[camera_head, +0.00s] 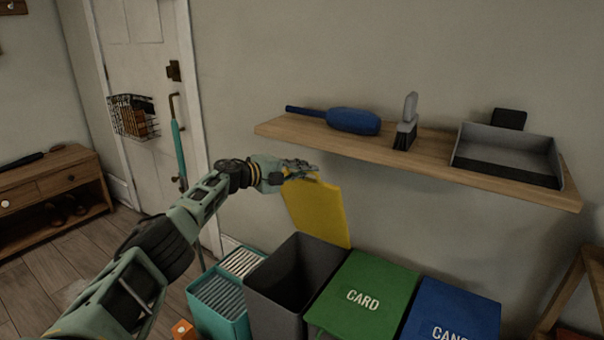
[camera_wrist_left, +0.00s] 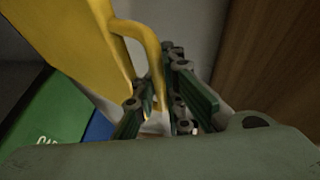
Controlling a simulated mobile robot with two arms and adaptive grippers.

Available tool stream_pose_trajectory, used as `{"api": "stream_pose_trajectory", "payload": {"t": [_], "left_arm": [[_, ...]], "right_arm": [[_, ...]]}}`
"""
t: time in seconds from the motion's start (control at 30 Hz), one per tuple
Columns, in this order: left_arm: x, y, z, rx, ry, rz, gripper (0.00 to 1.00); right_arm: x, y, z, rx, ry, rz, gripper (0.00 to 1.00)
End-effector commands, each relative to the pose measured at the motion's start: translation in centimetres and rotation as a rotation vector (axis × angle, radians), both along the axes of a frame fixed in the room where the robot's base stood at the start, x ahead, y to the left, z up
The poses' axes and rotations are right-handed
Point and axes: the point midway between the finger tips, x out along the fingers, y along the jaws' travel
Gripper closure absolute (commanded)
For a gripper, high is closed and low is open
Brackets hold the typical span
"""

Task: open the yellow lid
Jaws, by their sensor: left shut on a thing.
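The yellow lid (camera_head: 316,212) stands raised, nearly upright, at the back of a dark grey bin (camera_head: 273,308). The bin's inside is open to view. My left gripper (camera_head: 301,172) is at the lid's upper edge. In the left wrist view the lid (camera_wrist_left: 72,40) fills the upper left, and a yellow handle loop runs between the fingers of my left gripper (camera_wrist_left: 157,118). The gripper is shut on this handle. My right gripper is not in view.
A green lid marked CARD (camera_head: 365,292) and a blue lid (camera_head: 455,312) lie closed to the right. A teal bin (camera_head: 218,312) stands to the left. A wooden shelf (camera_head: 430,150) with a brush, dustpan and blue item is above.

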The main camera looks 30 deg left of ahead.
Motion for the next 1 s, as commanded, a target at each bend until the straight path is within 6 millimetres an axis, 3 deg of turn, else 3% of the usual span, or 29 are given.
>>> {"api": "stream_pose_trajectory", "payload": {"t": [0.43, 0.47, 0.67, 1.0], "left_arm": [[0.1, 0.14, 0.27, 0.003, -0.002, 0.001, 1.0], [0.1, 0.14, 0.27, 0.003, -0.002, 0.001, 0.9], [0.1, 0.09, 0.19, 0.001, 0.0, 0.001, 0.73], [0.02, 0.09, 0.09, 0.002, 0.001, 0.001, 0.73]], "right_arm": [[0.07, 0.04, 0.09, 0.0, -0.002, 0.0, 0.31], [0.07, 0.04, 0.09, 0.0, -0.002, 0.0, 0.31], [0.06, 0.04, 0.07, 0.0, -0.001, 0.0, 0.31], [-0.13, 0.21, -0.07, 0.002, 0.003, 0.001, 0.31]]}}
